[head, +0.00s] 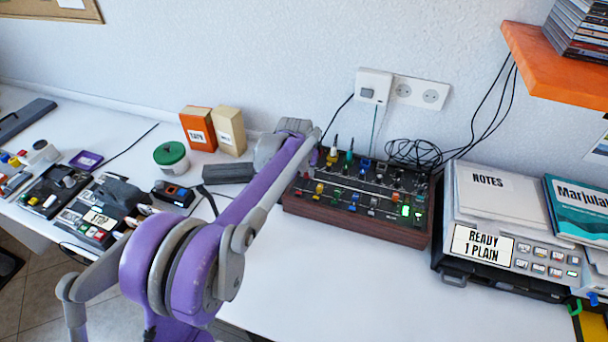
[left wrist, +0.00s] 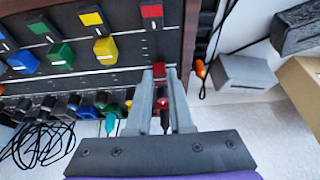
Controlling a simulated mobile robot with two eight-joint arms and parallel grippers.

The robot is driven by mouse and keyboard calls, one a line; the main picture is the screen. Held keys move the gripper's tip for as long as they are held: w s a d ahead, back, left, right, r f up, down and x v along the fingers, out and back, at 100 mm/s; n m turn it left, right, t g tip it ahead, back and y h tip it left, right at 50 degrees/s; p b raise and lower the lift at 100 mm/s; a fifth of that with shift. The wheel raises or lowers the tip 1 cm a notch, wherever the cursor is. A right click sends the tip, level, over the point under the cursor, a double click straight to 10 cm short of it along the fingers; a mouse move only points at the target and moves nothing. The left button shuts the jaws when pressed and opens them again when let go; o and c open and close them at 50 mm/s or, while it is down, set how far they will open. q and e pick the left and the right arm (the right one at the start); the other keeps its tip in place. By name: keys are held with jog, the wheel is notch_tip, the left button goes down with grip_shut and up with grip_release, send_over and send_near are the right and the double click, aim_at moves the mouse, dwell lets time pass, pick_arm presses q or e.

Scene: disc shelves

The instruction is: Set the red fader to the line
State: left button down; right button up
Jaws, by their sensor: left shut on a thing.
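The mixer with coloured faders (head: 345,218) stands on the white table in the head view; my left forearm covers its left end. In the left wrist view, the red fader (left wrist: 158,69) is between the fingertips of my left gripper (left wrist: 160,75), which is shut on it. A thin white line (left wrist: 35,79) runs across the panel past the blue, green and yellow faders. The red fader looks about level with this line's end, but the fingers hide where they meet. My right gripper is in neither view.
Blue (left wrist: 22,61), green (left wrist: 61,53) and yellow (left wrist: 104,48) faders sit beside the red one. Several knobs (left wrist: 85,106) line the panel's far side. A black cable coil (head: 414,153) lies behind the mixer. A printer (head: 505,250) stands to its right.

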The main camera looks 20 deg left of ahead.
pick_arm(q)
jog(key=c, duration=1.1)
grip_release()
jog(key=shift+s, duration=0.1)
jog(key=p+v, duration=0.1)
jog(key=v, duration=0.9)
jog(key=shift+s+r, duration=0.2)
jog(key=shift+r, duration=0.15)
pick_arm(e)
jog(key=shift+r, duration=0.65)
